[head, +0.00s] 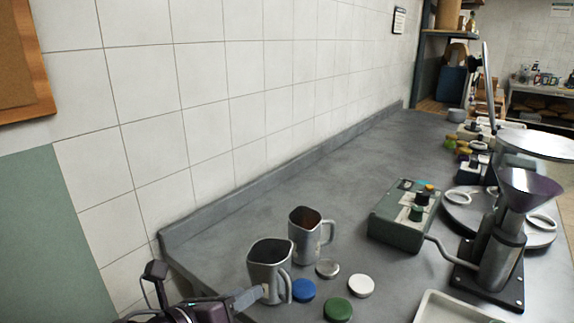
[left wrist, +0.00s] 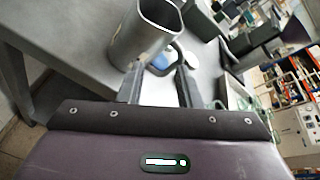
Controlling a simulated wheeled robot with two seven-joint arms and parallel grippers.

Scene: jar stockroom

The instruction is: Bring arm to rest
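My left gripper (head: 258,294) comes in at the bottom of the head view, close against the near side of a grey metal mug (head: 268,262). In the left wrist view my left gripper (left wrist: 160,75) has its two fingers apart, with the mug (left wrist: 147,30) just beyond the tips. Nothing is clearly held between the fingers. Whether a fingertip touches the mug I cannot tell. The mug stands upright on the grey counter (head: 345,165). My right gripper is not in view.
A second mug (head: 304,236) stands just behind. A blue lid (head: 303,290), green lid (head: 338,309), white lid (head: 361,286) and silver lid (head: 327,268) lie to the right. A control box (head: 403,215) and funnel device (head: 503,245) stand farther right. The counter along the wall is clear.

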